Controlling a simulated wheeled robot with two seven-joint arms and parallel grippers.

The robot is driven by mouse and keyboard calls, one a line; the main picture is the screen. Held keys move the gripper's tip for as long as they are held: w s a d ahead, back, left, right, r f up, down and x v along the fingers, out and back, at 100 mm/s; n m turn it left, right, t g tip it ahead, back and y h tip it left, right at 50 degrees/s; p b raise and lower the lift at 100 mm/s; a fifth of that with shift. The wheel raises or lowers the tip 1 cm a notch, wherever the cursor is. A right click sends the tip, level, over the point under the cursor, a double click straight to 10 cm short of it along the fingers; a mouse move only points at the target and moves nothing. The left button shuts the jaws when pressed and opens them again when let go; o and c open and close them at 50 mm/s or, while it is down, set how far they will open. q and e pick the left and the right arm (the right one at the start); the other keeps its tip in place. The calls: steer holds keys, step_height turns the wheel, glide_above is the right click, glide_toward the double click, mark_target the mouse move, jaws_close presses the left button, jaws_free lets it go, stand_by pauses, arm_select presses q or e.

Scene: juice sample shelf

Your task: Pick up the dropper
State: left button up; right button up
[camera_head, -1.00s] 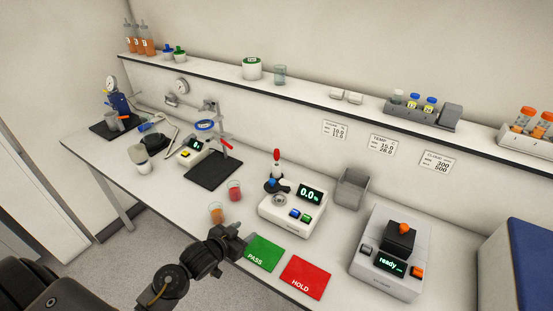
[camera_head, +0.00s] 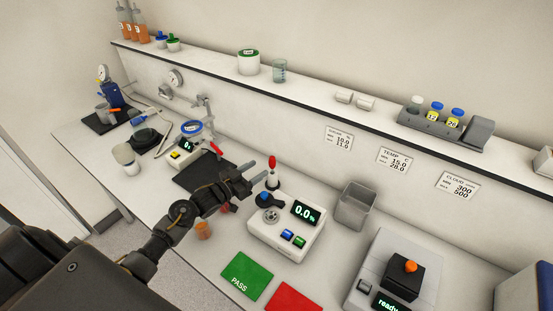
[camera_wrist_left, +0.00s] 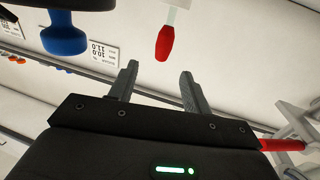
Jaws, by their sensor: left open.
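The dropper (camera_head: 272,172) has a red bulb on top and stands upright behind the white meter, its lower part in a dark holder. My left gripper (camera_head: 261,170) is open and empty, just left of the dropper in the head view, with its fingers reaching toward it. In the left wrist view, the red bulb of the dropper (camera_wrist_left: 165,43) shows beyond the open fingers of the left gripper (camera_wrist_left: 158,80), apart from them. My right gripper is in neither view.
The white meter (camera_head: 290,246) reading 0.0% stands right below the dropper. A grey bin (camera_head: 355,208) stands behind it to the right. A black mat (camera_head: 190,182) lies under my left arm. Green PASS (camera_head: 246,274) and red HOLD (camera_head: 296,298) cards lie at the front edge.

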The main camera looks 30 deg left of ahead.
arm_select(q)
steer(key=shift+b+x, duration=1.15)
steer(key=shift+x, duration=0.05)
steer(key=b, duration=0.4)
glide_above(272, 171)
steer(key=w, duration=0.2)
steer(key=shift+w+d+f, duration=0.1)
steer(key=shift+d+f, duration=0.05)
steer(key=shift+f, duration=0.1)
steer(key=shift+r, duration=0.2)
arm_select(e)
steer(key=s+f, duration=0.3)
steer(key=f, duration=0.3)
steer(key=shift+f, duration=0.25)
arm_select(q)
steer(key=c, duration=0.8)
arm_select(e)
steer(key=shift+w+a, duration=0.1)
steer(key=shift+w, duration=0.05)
